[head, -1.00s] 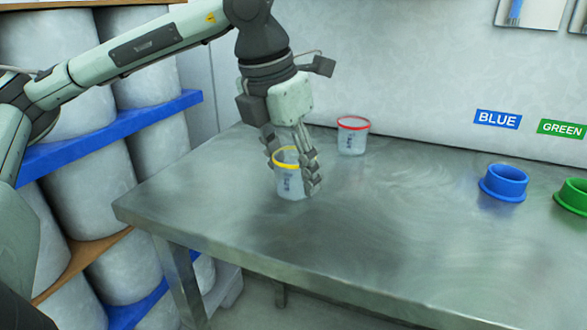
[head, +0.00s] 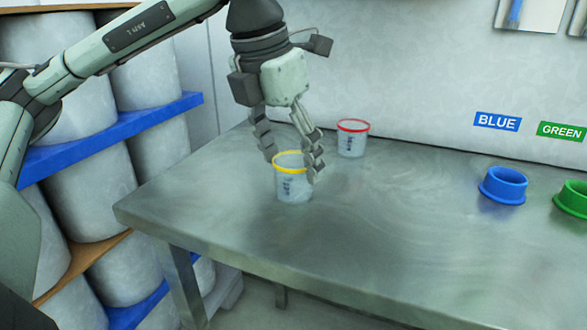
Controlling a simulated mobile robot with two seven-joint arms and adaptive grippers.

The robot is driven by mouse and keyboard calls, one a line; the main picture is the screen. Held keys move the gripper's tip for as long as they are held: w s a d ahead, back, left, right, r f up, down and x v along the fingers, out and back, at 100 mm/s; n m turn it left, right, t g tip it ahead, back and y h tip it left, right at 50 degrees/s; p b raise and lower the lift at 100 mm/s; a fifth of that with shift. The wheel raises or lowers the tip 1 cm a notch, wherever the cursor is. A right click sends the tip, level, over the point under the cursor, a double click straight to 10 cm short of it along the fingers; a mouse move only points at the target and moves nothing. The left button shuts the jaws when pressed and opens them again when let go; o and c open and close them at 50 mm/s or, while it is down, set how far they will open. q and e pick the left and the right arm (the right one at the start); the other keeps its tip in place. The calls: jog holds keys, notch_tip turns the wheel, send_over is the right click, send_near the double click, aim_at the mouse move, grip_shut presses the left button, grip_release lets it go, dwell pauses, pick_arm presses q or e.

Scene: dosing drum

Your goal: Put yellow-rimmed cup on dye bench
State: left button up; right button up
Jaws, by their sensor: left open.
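The yellow-rimmed cup (head: 292,185) stands upright on the steel bench (head: 400,250), near its left end. It is pale and translucent with dark markings on its side. My left gripper (head: 291,164) is open just above the cup, pointing down, with its fingers on either side of the rim. The fingertips are near rim height; I cannot tell whether they touch the cup. My right gripper is not in view.
A red-rimmed cup (head: 352,140) stands behind and to the right. A blue ring holder (head: 503,186) and a green one (head: 573,199) sit at the right, below BLUE (head: 497,121) and GREEN (head: 562,130) labels. Drum shelves (head: 110,140) stand left. The bench's middle is clear.

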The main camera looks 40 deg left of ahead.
pick_arm(q)
jog(key=v, duration=0.9)
jog(key=shift+p, duration=0.3)
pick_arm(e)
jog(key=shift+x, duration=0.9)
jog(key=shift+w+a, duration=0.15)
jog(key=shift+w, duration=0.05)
pick_arm(q)
jog(key=shift+w, duration=0.1)
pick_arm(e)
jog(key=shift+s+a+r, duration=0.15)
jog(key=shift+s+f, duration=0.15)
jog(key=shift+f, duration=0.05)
